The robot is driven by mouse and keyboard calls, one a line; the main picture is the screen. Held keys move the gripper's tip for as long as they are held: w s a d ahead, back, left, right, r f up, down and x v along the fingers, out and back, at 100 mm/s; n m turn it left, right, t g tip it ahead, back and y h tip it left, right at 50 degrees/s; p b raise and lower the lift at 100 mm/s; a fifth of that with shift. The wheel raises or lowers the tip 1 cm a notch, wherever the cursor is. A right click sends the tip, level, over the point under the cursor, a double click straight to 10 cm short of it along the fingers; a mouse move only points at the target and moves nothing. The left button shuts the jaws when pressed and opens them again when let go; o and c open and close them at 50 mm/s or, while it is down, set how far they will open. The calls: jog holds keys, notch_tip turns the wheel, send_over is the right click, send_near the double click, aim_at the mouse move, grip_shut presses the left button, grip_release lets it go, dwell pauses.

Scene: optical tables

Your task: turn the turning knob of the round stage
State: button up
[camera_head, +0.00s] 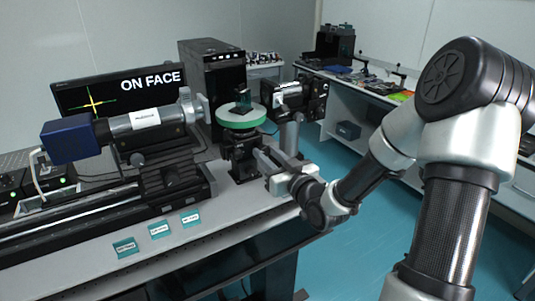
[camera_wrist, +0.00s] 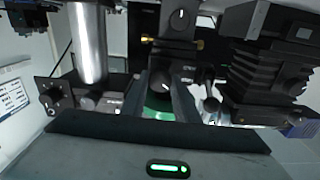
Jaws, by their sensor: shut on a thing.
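The round stage (camera_head: 241,122), with a pale top and green rim, stands on a black mount (camera_head: 241,158) on the optical table. A small dark glassy block (camera_head: 243,98) sits on top of it. My gripper (camera_head: 262,158) reaches in from the right, its fingers at the mount below the disc. In the head view the knob is hidden by the fingers.
A cylindrical instrument with a blue end (camera_head: 72,139) lies left of the stage. A dark device (camera_head: 290,97) on a silver post (camera_head: 289,138) stands close behind my gripper. A monitor (camera_head: 120,90) reads "ON FACE". Small teal labelled blocks (camera_head: 159,230) lie at the front.

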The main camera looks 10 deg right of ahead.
jog(key=o, duration=1.1)
jog(key=shift+c, duration=0.2)
jog(key=p+v, duration=1.3)
jog(key=v, duration=0.4)
jog(key=shift+s, duration=0.15)
